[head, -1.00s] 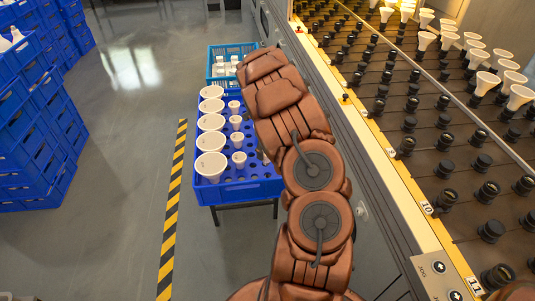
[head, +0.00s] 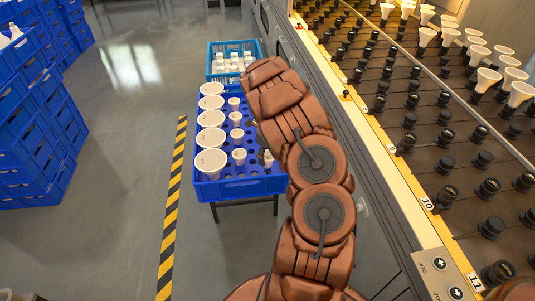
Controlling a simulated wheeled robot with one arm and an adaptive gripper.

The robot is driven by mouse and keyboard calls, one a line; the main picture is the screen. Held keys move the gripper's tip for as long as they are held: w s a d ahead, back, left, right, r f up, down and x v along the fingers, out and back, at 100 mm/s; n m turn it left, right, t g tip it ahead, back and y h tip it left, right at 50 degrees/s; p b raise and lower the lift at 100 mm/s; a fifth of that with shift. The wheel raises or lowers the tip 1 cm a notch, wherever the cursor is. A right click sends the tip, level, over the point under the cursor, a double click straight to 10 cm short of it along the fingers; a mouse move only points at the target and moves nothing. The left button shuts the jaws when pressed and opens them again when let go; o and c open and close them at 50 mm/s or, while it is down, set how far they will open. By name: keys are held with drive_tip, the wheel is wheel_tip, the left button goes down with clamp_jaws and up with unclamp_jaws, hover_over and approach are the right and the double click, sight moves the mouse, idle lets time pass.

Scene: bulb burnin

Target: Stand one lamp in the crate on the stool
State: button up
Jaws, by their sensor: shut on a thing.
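The blue crate (head: 235,190) sits on a dark-legged stool (head: 246,204), left of my arm. Large white lamps, wide ends up, stand along its left side, such as the nearest lamp (head: 211,162). Smaller white lamps, such as the small lamp (head: 239,155), stand in a row beside them. Empty round holes show at the front and right. A small white piece (head: 268,158) shows at my arm's left edge; I cannot tell whether it stands in the crate. My brown arm hides the crate's far right part. My gripper is hidden behind the arm.
A lighter blue crate (head: 222,75) with white items stands behind. A rack (head: 440,140) with dark sockets and several white lamps runs along the right. Stacked blue crates (head: 35,150) stand at left. Floor beside the striped line (head: 172,215) is clear.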

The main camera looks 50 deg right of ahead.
drive_tip(key=shift+f+b, duration=1.1)
drive_tip(key=shift+f, duration=0.8)
drive_tip(key=o, duration=1.2)
drive_tip(key=shift+o, duration=0.2)
drive_tip(key=shift+r, duration=0.1)
wheel_tip(320, 180, up, 11)
drive_tip(key=shift+r, duration=0.45)
